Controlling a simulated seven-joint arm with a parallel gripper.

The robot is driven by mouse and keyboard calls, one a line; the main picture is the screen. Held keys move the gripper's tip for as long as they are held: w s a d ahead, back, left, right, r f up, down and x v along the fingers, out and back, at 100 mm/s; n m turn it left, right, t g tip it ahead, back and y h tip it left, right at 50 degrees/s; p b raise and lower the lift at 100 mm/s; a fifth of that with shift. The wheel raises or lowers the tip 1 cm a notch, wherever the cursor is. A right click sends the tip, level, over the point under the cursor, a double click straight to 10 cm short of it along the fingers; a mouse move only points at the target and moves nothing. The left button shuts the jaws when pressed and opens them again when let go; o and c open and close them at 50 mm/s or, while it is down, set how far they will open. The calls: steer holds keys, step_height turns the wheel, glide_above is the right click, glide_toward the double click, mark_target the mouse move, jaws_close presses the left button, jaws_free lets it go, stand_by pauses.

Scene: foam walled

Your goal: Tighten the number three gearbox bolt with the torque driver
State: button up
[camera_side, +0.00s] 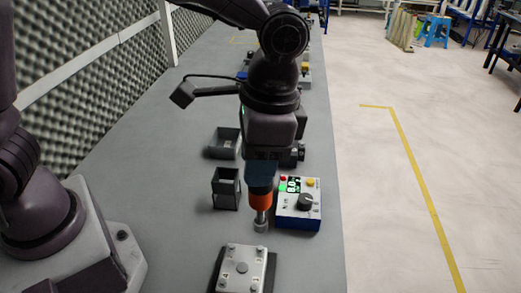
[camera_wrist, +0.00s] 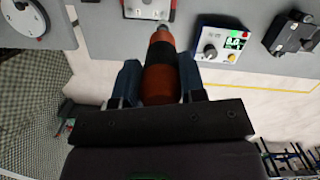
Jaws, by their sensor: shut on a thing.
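My gripper (camera_side: 261,172) is shut on the torque driver (camera_side: 261,202), which has an orange and dark body and a metal socket pointing down. The wrist view shows the driver (camera_wrist: 160,80) between my two blue fingers. The gearbox (camera_side: 243,268) is a pale metal plate with bolts near its corners and a round boss in the middle, on a dark base. In the side view the socket hangs above and behind the gearbox, apart from it. Part of the gearbox (camera_wrist: 148,12) shows at the top of the wrist view. The bolt numbers are too small to read.
A controller box (camera_side: 299,205) with a lit green display and knobs stands right of the driver. An empty dark open-topped holder (camera_side: 226,188) stands to its left, with another dark bin (camera_side: 222,143) behind. The table's right edge lies just past the controller. A foam wall is at left.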

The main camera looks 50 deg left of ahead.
mark_target(258, 197)
steer(key=shift+f, duration=3.8)
stand_by(1.8)
stand_by(0.3)
steer(key=shift+r, duration=2.55)
